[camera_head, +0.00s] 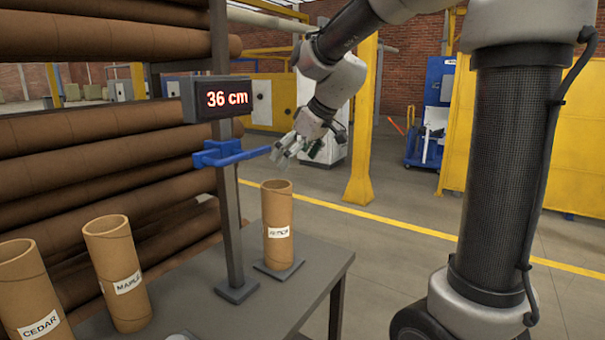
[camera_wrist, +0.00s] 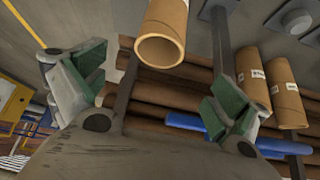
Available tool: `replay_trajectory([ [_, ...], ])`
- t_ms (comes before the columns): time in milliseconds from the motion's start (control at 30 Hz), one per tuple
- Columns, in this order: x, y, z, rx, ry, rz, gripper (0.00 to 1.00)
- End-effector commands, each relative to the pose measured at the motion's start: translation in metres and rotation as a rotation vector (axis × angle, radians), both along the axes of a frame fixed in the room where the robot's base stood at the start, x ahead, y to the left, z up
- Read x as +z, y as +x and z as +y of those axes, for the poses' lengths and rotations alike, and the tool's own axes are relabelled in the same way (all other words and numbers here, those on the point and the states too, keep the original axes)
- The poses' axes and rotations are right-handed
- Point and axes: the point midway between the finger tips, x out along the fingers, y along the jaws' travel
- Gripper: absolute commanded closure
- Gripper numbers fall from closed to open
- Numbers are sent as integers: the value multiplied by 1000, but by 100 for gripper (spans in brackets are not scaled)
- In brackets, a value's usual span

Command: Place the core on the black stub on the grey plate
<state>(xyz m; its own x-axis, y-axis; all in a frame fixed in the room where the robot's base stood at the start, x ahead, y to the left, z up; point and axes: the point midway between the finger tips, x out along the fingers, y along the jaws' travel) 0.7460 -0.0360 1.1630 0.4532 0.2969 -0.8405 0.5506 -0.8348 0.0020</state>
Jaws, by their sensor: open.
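A brown cardboard core (camera_head: 278,222) with a white label, hard to read, stands upright on the grey plate (camera_head: 270,273) near the table's right end. The black stub is not visible; the core covers the plate's middle. My gripper (camera_head: 285,150) is open and empty, above the core's top rim and apart from it. In the wrist view the core (camera_wrist: 160,38) shows its open end beyond the gap between my green-padded fingers (camera_wrist: 152,85), touching neither.
Cores labelled Maple (camera_head: 117,265) and Cedar (camera_head: 32,290) stand at the table's left. Large brown rolls (camera_head: 110,130) are stacked behind. Floor right of the table is clear.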

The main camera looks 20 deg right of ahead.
Motion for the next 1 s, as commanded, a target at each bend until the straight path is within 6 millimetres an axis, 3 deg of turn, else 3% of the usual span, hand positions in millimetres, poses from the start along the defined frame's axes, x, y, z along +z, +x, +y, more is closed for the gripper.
replay_trajectory([
  [133,3,-5,-3,-7,0,2,2],
  [233,7,-31,-13,-46,-2,20,2],
  [367,9,-102,-42,-170,-9,72,2],
  [500,-6,-189,-76,-342,-28,135,2],
  [600,-21,-237,-95,-453,-39,165,2],
  [700,-34,-269,-106,-532,-48,184,2],
  [800,-41,-284,-112,-575,-52,190,2],
  [1000,-43,-287,-114,-587,-54,194,2],
])
